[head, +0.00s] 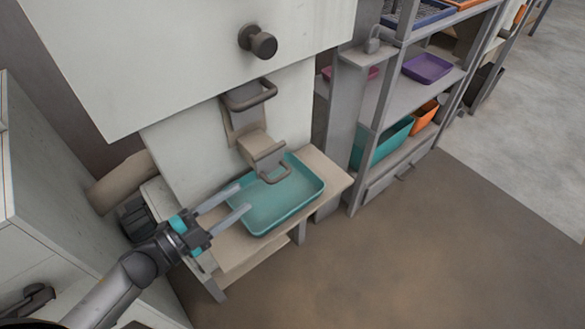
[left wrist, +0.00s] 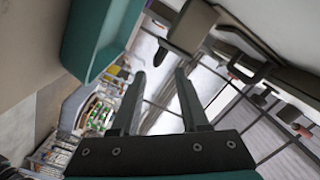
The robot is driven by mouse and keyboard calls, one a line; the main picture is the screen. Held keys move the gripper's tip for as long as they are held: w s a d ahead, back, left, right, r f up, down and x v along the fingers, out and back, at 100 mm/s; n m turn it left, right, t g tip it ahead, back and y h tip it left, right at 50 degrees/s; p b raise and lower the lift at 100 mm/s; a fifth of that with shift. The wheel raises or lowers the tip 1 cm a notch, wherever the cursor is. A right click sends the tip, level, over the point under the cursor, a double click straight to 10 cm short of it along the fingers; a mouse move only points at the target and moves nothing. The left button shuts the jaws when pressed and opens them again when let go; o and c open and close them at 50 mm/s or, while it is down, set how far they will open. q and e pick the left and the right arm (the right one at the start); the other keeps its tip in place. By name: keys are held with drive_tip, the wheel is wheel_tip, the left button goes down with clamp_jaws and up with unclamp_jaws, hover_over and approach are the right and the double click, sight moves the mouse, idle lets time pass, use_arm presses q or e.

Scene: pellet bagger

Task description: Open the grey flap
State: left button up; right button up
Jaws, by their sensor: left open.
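A beige-grey chute juts from the front of the white machine, and a small grey flap (head: 268,158) with a bar handle (head: 277,177) hangs at its lower end. The flap seems closed, though its opening is hard to see. A teal tray (head: 292,205) lies below it on a beige shelf; the tray also shows in the left wrist view (left wrist: 98,38). My left gripper (head: 245,198) is open and empty over the tray's left part, left of and below the flap handle, apart from it. It also shows in the left wrist view (left wrist: 158,74). My right gripper is not visible.
Above the chute are a second bar handle (head: 252,97) and a dark round knob (head: 258,42) on the white housing. A grey rack (head: 365,150) with trays and bins stands to the right. The floor (head: 430,260) in front is clear.

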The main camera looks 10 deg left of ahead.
sight(287, 173)
use_arm(q)
drive_tip(key=shift+m+g+h, duration=0.3)
drive_tip(key=shift+m+h, duration=0.2)
drive_tip(key=x, duration=0.4)
drive_tip(key=b+x, duration=0.1)
drive_tip(key=x, duration=0.3)
drive_tip(key=b+x, duration=0.1)
drive_tip(key=x, duration=0.4)
drive_tip(key=shift+s+d, duration=0.2)
drive_tip(key=shift+d, duration=0.2)
drive_tip(key=shift+x, duration=0.75)
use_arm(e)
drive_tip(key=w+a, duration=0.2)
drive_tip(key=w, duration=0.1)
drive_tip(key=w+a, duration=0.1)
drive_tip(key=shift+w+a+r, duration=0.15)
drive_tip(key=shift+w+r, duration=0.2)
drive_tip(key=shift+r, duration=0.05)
use_arm(q)
clamp_jaws()
